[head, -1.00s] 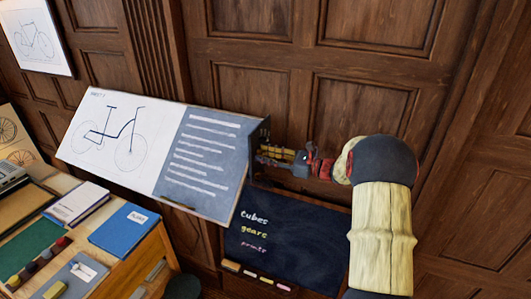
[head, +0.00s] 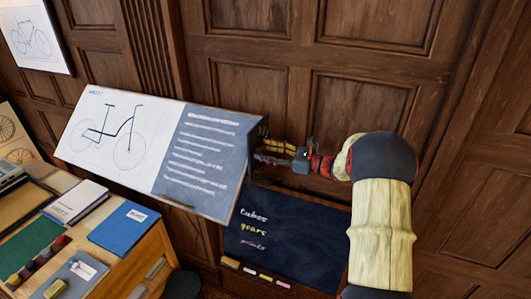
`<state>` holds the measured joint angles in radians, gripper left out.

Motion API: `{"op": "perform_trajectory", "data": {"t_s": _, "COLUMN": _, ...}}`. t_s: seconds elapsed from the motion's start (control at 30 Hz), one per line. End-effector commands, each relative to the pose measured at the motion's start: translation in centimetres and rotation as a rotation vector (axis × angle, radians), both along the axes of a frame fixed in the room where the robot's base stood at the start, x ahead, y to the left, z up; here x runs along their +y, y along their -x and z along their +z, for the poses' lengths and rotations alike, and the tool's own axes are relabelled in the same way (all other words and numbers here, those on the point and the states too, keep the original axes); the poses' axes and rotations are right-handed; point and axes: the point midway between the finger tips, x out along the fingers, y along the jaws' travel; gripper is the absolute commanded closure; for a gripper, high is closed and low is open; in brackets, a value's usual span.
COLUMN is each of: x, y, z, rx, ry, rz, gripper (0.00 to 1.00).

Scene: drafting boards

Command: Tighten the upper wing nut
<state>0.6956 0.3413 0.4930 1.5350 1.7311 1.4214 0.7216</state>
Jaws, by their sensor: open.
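The tilted drafting board (head: 218,150) stands left of my arm, with a bicycle drawing on its left part and a blue-grey panel of written lines on its right part. My gripper (head: 262,151) is at the board's right side edge, pointing left, with its yellowish fingers close to the dark bracket (head: 259,131) there. The sensor end of the fingers is small and dark, and I cannot tell whether they touch anything. My gripper is open. The upper wing nut cannot be made out; the fingers and the board's edge may hide it.
A chalkboard (head: 290,232) with coloured words hangs below my gripper, with chalks on its ledge. A wooden desk (head: 120,275) with a blue book (head: 124,228) is at lower left. Wood panelling stands close behind. A framed bicycle drawing (head: 32,38) hangs at upper left.

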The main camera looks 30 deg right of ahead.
Motion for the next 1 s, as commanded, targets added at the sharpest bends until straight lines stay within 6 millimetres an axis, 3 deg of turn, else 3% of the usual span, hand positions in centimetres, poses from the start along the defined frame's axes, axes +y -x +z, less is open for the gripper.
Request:
{"op": "perform_trajectory", "data": {"t_s": 0.47, "x": -0.1, "y": 0.4, "z": -0.4, "rx": 0.007, "ry": -0.004, "rz": 0.004, "gripper": 0.41}}
{"op": "perform_trajectory", "data": {"t_s": 1.0, "x": -6.0, "y": 7.8, "z": -0.4, "rx": 0.005, "ry": -0.002, "rz": 0.001, "gripper": 0.41}}
